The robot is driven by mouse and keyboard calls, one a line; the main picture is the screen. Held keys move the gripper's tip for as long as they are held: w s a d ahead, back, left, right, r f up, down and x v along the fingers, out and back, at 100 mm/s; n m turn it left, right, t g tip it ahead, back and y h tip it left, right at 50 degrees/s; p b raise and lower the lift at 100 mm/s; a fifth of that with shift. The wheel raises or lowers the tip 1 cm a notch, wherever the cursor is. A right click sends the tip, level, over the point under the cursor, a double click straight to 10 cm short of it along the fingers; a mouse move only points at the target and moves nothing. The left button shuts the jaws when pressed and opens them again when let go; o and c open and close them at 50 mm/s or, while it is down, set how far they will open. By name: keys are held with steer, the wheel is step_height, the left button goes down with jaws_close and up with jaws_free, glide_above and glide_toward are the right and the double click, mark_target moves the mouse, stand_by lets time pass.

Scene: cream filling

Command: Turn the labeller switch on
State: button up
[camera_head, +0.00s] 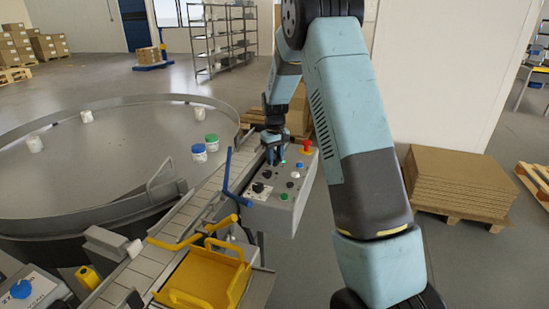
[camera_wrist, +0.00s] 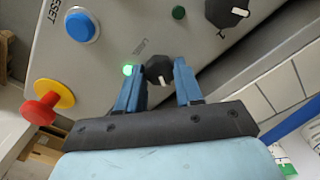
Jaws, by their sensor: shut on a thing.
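The grey control panel (camera_head: 257,197) stands beside the conveyor in the head view, and its face (camera_wrist: 120,30) fills much of the wrist view. My gripper (camera_head: 273,156) reaches down to the panel's far part. In the wrist view my gripper's blue fingers (camera_wrist: 159,72) are shut on a black rotary switch (camera_wrist: 158,69), one finger on each side. A white mark shows on the switch. A green lamp (camera_wrist: 128,70) beside the left finger is lit.
A red emergency stop (camera_wrist: 40,110) on a yellow base, a blue reset button (camera_wrist: 83,27) and another black knob (camera_wrist: 225,12) are near my gripper. The conveyor (camera_head: 190,212) runs alongside; a round table (camera_head: 120,165) carries several jars. A yellow tray (camera_head: 208,278) lies in front.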

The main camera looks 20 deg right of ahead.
mark_target(275, 159)
steer(key=shift+w+r, duration=0.1)
steer(key=shift+w, duration=0.05)
steer(key=o, duration=1)
steer(key=shift+o, duration=0.2)
step_height(275, 159, up, 14)
steer(key=shift+f, duration=0.25)
